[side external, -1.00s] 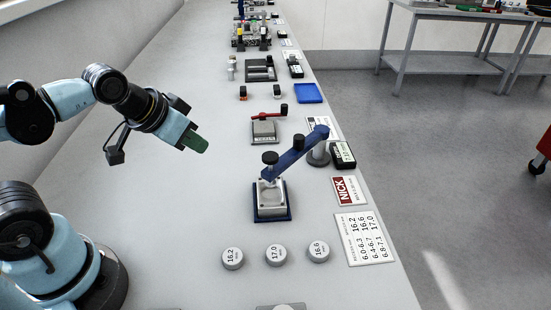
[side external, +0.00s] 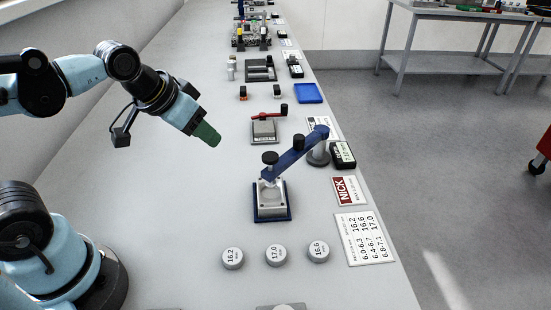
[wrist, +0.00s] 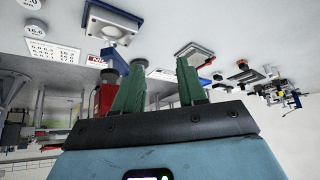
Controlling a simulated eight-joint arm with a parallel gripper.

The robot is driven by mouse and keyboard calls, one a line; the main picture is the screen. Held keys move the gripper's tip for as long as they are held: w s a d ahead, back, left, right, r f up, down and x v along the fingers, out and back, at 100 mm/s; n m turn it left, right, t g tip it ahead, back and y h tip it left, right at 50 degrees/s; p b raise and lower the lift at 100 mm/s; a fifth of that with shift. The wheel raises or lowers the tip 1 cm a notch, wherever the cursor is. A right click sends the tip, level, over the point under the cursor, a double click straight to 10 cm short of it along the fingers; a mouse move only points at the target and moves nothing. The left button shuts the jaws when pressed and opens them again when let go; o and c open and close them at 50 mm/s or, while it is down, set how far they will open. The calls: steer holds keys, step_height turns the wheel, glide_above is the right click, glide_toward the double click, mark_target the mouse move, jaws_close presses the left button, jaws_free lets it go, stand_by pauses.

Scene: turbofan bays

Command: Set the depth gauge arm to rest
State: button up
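The blue depth gauge arm (side external: 300,150) is pivoted on a grey post (side external: 318,154) and reaches left over a grey block on a blue base (side external: 271,213). A black knob (side external: 270,158) is at its left end, above the block. In the wrist view, the blue base (wrist: 113,41) shows at the upper left, with the gauge arm (wrist: 117,63) partly behind a finger. My gripper (side external: 208,136) is in the air left of the gauge and apart from it. In the wrist view, my gripper's (wrist: 160,78) two green fingers stand apart with nothing between them.
A black readout (side external: 343,155) stands beside the post. A NICK card (side external: 349,191) and a number chart (side external: 364,238) lie to the right. Three grey discs, marked 16.2 (side external: 232,258), 17.0 (side external: 276,255) and 16.6 (side external: 318,251), sit in front. A red-armed fixture (side external: 265,131) is behind.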

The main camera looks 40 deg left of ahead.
steer(key=shift+o, duration=0.9)
steer(key=w+d+r+g, duration=0.3)
steer(key=w+r, duration=0.3)
steer(key=w, duration=0.2)
steer(key=shift+w+d+r+m, duration=0.25)
steer(key=shift+w+d+m, duration=0.15)
steer(key=g, duration=0.4)
glide_above(299, 136)
steer(key=shift+m, duration=0.4)
step_height(299, 136, down, 12)
steer(key=shift+f, duration=0.2)
jaws_close()
